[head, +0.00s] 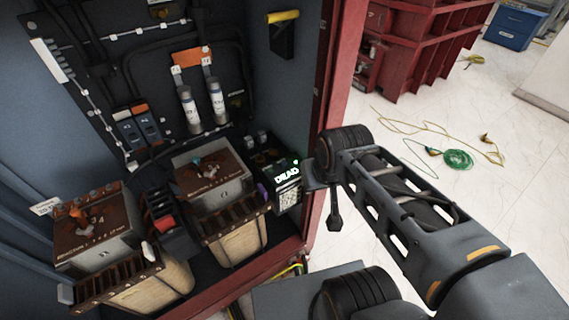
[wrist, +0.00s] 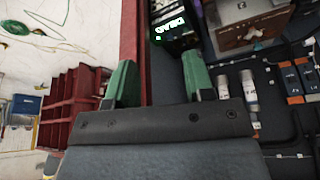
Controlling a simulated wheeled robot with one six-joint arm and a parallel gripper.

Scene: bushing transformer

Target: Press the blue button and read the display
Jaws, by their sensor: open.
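A small dark box with a lit display (head: 287,176) stands in the right front corner of the cabinet. The display reads "DEAD" in pale green letters, and a small green light glows above it. In the wrist view the same display (wrist: 170,27) appears upside down near the top. I cannot make out a blue button for certain; a small purple-blue part (head: 262,191) shows at the box's left side. My gripper (wrist: 159,82) is open and empty, its two green fingers spread apart. The box lies beyond the fingertips, apart from them.
The red cabinet frame (head: 337,90) stands between the box and the open floor. Two transformers (head: 212,184) with rusty tops sit left of the box. Red crates (head: 410,50) and a green cable coil (head: 457,159) are on the pale floor.

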